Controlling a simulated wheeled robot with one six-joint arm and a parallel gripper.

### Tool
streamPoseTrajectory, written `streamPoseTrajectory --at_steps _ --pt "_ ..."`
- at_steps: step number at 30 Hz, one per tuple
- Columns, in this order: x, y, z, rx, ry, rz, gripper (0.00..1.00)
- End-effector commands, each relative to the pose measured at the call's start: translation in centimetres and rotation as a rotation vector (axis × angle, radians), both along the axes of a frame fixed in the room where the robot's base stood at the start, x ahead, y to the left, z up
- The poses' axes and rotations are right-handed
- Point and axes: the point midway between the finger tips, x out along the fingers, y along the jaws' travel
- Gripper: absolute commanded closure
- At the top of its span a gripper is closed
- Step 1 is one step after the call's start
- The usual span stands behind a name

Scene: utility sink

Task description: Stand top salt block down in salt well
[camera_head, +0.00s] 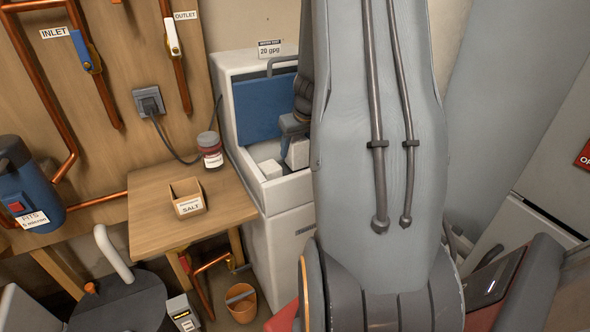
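The salt well (262,189) is the open bay of a white cabinet, with its blue lid (262,110) raised behind it. One white salt block (270,168) sits low in the well at the left. A second white salt block (299,153) is upright at the right, directly below my gripper (291,134). My gripper points down at the well and meets the top of this block. My arm hides the right side of the well, and the fingers are too small and covered to show their grip. I cannot tell whether this block touches the well floor.
A wooden table (150,222) left of the cabinet holds an open box labelled SALT (188,200) and a lidded jar (210,150). A copper-coloured bucket (241,303) stands on the floor. A blue filter housing (28,185) and copper pipes are at the left.

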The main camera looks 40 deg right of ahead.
Motion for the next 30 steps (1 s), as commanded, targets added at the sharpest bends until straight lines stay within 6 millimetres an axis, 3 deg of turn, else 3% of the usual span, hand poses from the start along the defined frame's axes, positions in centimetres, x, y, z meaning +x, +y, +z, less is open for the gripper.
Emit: streamPoseTrajectory --at_steps 16,30 --pt "0.1 0.0 -5.9 -0.001 0.0 0.0 0.95" --pt "0.1 0.0 -6.4 -0.003 -0.001 0.0 0.95"
